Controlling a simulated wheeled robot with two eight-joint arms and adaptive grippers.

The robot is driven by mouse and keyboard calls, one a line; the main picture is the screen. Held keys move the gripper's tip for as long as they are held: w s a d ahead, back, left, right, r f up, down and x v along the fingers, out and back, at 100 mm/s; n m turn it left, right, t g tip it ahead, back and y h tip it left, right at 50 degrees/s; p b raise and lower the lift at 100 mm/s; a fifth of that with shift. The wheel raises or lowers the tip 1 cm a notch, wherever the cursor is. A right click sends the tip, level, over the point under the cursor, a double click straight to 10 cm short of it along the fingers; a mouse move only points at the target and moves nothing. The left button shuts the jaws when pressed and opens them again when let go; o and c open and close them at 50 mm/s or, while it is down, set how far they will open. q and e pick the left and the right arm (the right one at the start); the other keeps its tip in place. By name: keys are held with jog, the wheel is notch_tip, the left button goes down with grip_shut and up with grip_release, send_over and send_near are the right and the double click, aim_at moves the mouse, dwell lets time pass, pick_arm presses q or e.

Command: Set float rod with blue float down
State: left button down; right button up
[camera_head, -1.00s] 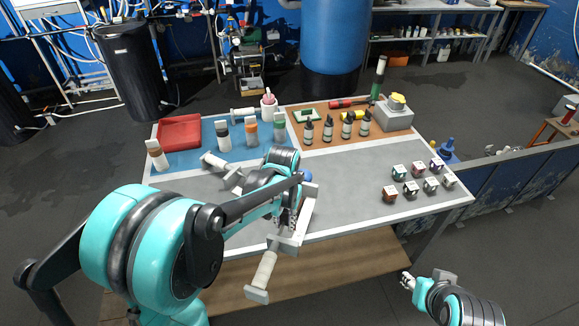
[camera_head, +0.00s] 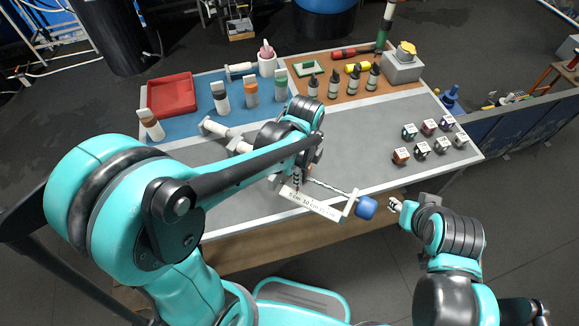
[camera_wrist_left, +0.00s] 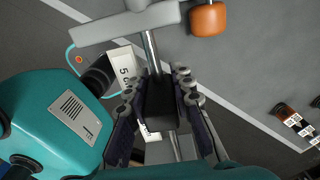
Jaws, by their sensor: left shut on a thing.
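The blue float (camera_head: 366,207) hangs out past the front table edge in the head view, at the end of a thin rod (camera_head: 330,187). A white crosspiece (camera_head: 349,205) and a white plate marked in cm (camera_head: 311,203) lie close by the rod. My left gripper (camera_head: 299,176) is shut on the float rod, its fingers partly hidden by my arm. In the left wrist view my left fingers (camera_wrist_left: 160,105) close around a dark block on a metal rod (camera_wrist_left: 152,55). An orange piece (camera_wrist_left: 208,20) shows beside a white crossbar there. My right gripper (camera_head: 396,205) is just right of the blue float.
The grey front of the table (camera_head: 360,150) is clear in the middle. Small labelled cubes (camera_head: 422,149) sit right. Bottles (camera_head: 251,92), a red tray (camera_head: 171,95) and dropper bottles (camera_head: 333,84) stand at the back. A white cylindrical piece (camera_head: 222,133) lies left of my left gripper.

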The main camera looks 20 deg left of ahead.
pick_arm(q)
jog(key=a+f+b, duration=0.1)
jog(key=a+f, duration=0.1)
jog(key=a, duration=0.1)
jog(key=a+f+b, duration=0.1)
jog(key=a+f, duration=0.1)
jog(key=a, duration=0.2)
jog(key=a+f+b, duration=0.1)
jog(key=a+f, duration=0.2)
jog(key=a, duration=0.1)
jog(key=shift+s+a, duration=0.2)
jog(key=shift+a, duration=0.05)
jog(key=shift+f+b, duration=1.15)
jog(key=shift+f, duration=0.8)
jog(key=shift+f, duration=0.1)
jog(key=c, duration=1.3)
grip_release()
